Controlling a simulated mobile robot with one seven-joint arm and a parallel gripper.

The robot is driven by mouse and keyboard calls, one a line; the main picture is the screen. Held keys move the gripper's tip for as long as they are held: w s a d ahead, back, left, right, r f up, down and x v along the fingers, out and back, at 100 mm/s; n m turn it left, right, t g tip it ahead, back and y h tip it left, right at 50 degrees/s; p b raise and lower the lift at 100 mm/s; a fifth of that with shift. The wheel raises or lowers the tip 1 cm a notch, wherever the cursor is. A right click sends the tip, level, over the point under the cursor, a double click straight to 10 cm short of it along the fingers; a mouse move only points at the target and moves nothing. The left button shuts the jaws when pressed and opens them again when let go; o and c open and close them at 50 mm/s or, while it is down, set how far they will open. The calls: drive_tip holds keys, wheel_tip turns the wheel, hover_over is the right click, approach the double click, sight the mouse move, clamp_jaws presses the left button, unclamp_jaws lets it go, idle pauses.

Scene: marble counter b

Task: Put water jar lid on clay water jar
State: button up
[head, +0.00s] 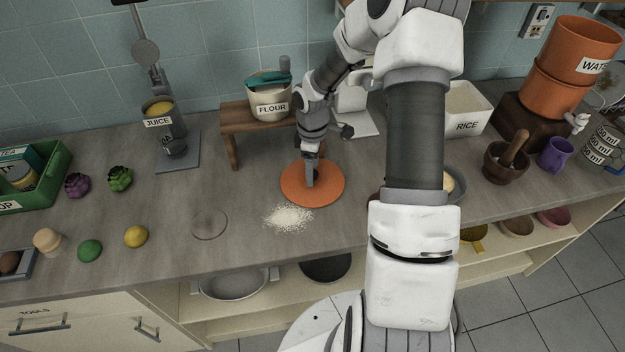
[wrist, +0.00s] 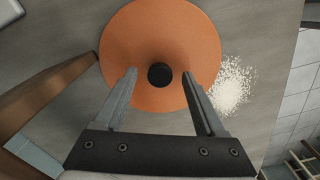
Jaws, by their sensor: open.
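The water jar lid is an orange disc (head: 327,191) with a small black knob, lying flat on the counter in the head view. In the wrist view the lid (wrist: 135,40) fills the upper middle, its knob (wrist: 160,76) in plain sight. My gripper (head: 310,183) is over the lid, pointing down. In the wrist view my open gripper (wrist: 161,75) has its two fingertips to either side of the knob, with gaps on both sides. The clay water jar (head: 555,90) is orange, labelled WATER, and stands on a dark stand at the right back.
A pile of white grains (head: 288,219) lies just beside the lid. A wooden stool (head: 233,122) holding a flour pot (head: 269,92) stands behind it. A rice bin (head: 466,110), mortar (head: 504,163) and purple mug (head: 556,154) stand between lid and jar or near the jar.

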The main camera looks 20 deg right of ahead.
sight(315, 174)
drive_tip(key=shift+f, duration=0.15)
clamp_jaws()
idle(0.6)
drive_tip(key=shift+r, duration=0.65)
drive_tip(key=r, duration=0.3)
drive_tip(key=shift+s+d+r, duration=0.2)
drive_tip(key=shift+s, duration=0.1)
drive_tip(key=s+d+r, duration=0.3)
drive_tip(key=s+r, duration=0.3)
drive_tip(key=s, duration=0.4)
drive_tip(key=shift+s+d+r, duration=0.15)
drive_tip(key=shift+d+r, duration=0.05)
drive_tip(key=shift+d, duration=0.1)
